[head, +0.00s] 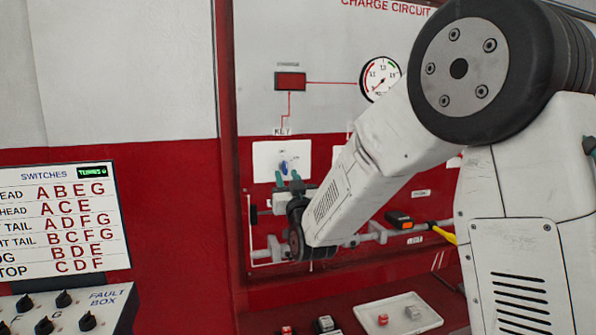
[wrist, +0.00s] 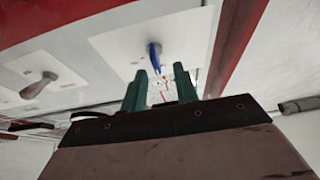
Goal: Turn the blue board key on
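The blue board key (head: 283,167) sits on a white plate (head: 264,160) under a "KEY" label on the charge circuit board. It also shows in the wrist view (wrist: 155,54) as a blue lever standing out from its plate. My gripper (head: 288,176) is just below the key in the head view, with its two green fingers pointing up at it. In the wrist view my gripper (wrist: 161,70) is open, its fingertips apart, with the key's near end close to the gap between them. I see no clear contact. The exact depth between key and fingertips cannot be told.
A grey lever switch (wrist: 39,85) is on a neighbouring plate at the left in the wrist view. A gauge (head: 380,78) is above right. A white tray (head: 440,318) with small parts lies below. A fault box (head: 62,312) stands at lower left. My arm hides part of the board.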

